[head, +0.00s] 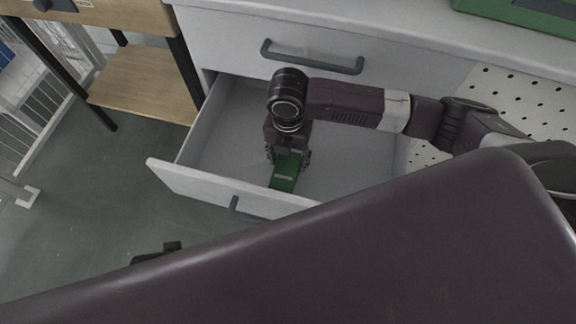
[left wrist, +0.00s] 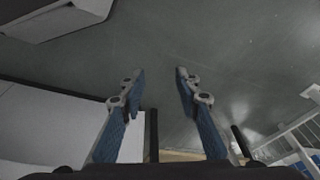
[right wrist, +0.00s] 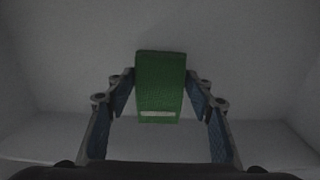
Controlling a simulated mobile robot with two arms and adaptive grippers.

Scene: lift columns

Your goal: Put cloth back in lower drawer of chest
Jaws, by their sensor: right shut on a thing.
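The cloth (head: 286,172) is green with a pale stripe. My right gripper (head: 288,158) is shut on it, inside the open lower drawer (head: 225,142) of the chest. In the right wrist view the cloth (right wrist: 160,88) sits between the two fingertips, with the pale drawer floor beyond it. I cannot tell whether the cloth touches the drawer floor. My left gripper (left wrist: 160,80) is open and empty in the left wrist view, over the grey floor. In the head view only a dark bit of it may show near the lower left.
The closed upper drawer (head: 310,55) with a grey handle is above the open one. The lower drawer's front (head: 190,185) sticks out over the floor. A wooden shelf stand (head: 140,80) is at the left. A pegboard panel (head: 500,95) is at the right.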

